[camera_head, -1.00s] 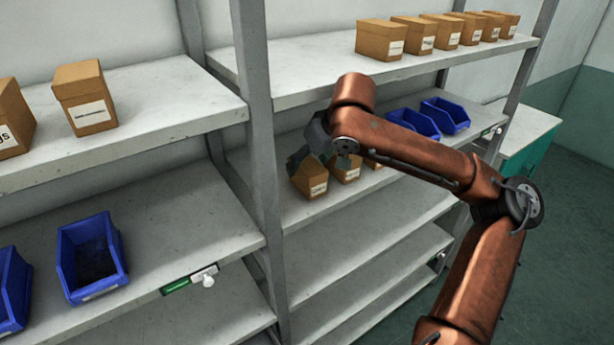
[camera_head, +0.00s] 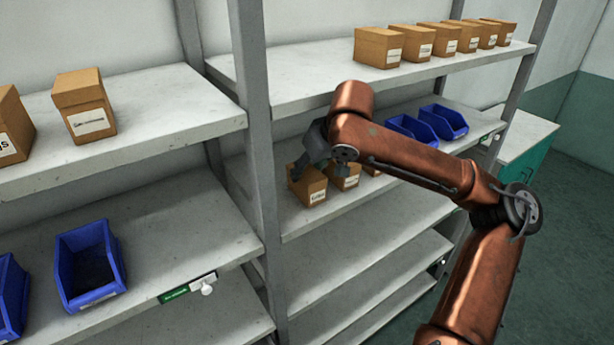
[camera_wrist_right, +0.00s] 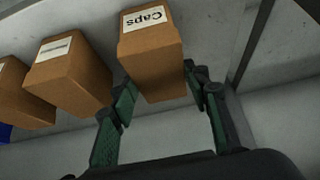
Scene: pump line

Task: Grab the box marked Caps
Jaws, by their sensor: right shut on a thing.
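The box marked Caps (camera_wrist_right: 150,65) is a brown carton with a white label, seen in the right wrist view between the fingers of my right gripper (camera_wrist_right: 160,92). In the head view, the same box (camera_head: 310,189) is the leftmost carton on the middle shelf of the right rack. My right gripper (camera_head: 305,163) reaches down over it and is shut on it, with one finger on each side. The gripper partly hides the box top in the head view. I cannot tell whether the box is clear of the shelf. My left gripper is not in view.
More cartons (camera_head: 345,177) stand close beside the Caps box on the middle shelf (camera_head: 300,222). Blue bins (camera_head: 443,122) are farther right. Several boxes (camera_head: 378,48) line the shelf above. A grey post (camera_head: 252,110) stands close on the left.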

